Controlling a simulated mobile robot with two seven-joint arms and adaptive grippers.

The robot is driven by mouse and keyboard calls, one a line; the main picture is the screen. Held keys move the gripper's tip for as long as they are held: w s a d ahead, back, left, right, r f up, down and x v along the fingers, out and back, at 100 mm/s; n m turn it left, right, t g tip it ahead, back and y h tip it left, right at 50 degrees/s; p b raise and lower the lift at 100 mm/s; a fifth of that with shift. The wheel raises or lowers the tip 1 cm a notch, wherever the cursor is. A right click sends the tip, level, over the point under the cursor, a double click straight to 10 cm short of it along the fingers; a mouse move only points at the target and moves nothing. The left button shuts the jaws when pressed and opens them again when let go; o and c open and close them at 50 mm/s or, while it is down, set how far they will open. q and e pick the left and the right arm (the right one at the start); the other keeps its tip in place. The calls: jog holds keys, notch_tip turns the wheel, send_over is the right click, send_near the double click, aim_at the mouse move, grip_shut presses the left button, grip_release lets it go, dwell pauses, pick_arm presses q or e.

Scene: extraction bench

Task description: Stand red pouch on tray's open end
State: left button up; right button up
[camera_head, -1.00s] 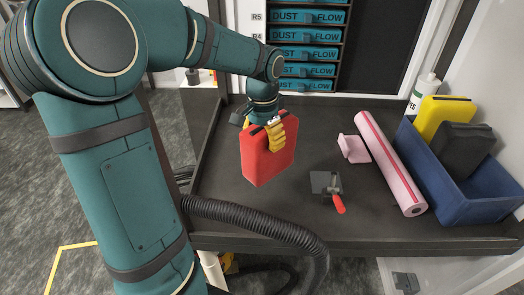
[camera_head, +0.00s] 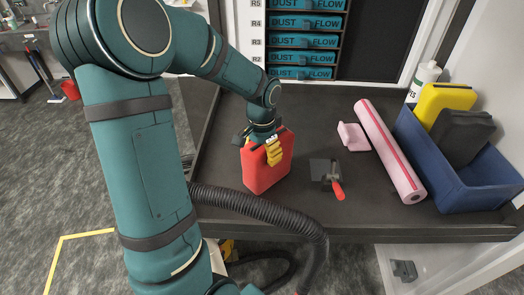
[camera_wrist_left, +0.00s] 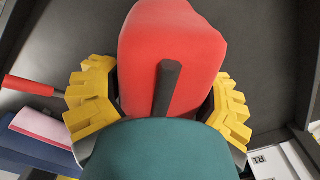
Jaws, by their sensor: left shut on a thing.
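The red pouch (camera_head: 268,172) is upright over the left part of the dark bench, close to its surface; I cannot tell if its base touches. My left gripper (camera_head: 271,150) is shut on its top from above. In the left wrist view the red pouch (camera_wrist_left: 170,50), with a dark strip, sits between the yellow fingers of the gripper (camera_wrist_left: 157,98). A blue tray (camera_head: 468,203) stands at the right of the bench. It holds a yellow pouch (camera_head: 443,97) and a dark grey one (camera_head: 464,137) at its far part; its near end looks empty. My right gripper is out of view.
A trowel with a red handle (camera_head: 338,189) lies right of the red pouch. Beyond it are a pink block (camera_head: 352,137) and a long pink roll (camera_head: 388,150), beside the blue tray. A white bottle (camera_head: 424,80) stands behind. A black hose (camera_head: 265,208) crosses the front left.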

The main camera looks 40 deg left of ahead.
pick_arm(q)
jog(key=shift+f, duration=0.1)
jog(key=o, duration=1.3)
jog(key=shift+c, duration=0.2)
notch_tip(320, 180, up, 12)
jog(key=shift+r+p, duration=0.15)
jog(key=shift+p, duration=0.3)
